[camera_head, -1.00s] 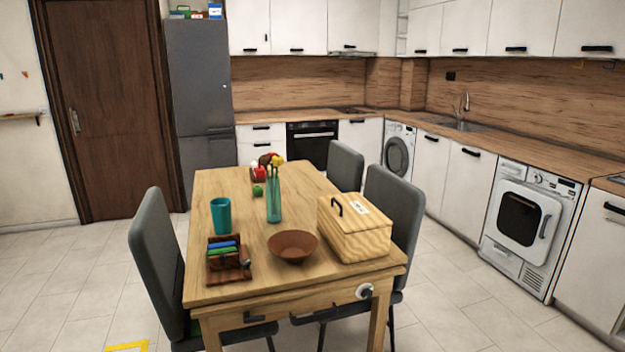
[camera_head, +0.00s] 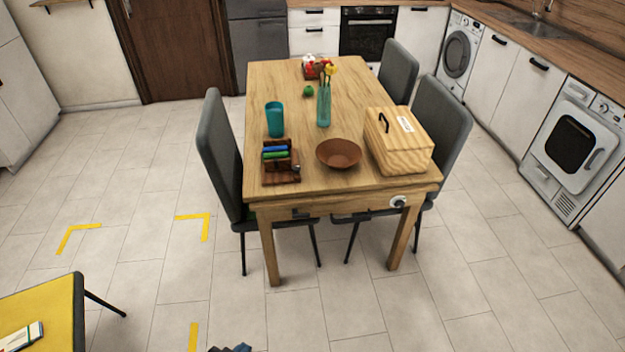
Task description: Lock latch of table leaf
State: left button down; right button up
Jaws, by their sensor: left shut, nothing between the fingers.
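The wooden table (camera_head: 290,88) stands in the middle, a short way ahead. On its near end is a round white and dark fitting (camera_head: 398,201), at the right, which may be the latch. A small dark fitting (camera_head: 300,213) shows under the near edge at the left. From here I cannot tell how the latch is set. Only a dark tip of my left gripper (camera_head: 230,348) shows at the bottom edge, shut and empty, well short of the table. My right gripper is out of view.
A wooden box (camera_head: 395,150), brown bowl (camera_head: 338,154), teal cup (camera_head: 274,119), vase (camera_head: 323,106) and small organizer (camera_head: 281,172) stand on the table. Grey chairs (camera_head: 222,150) flank it. The floor before the table is clear.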

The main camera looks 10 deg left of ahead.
aim_at(295, 214)
jog(key=i, duration=1.35)
jog(key=j+u, duration=0.05)
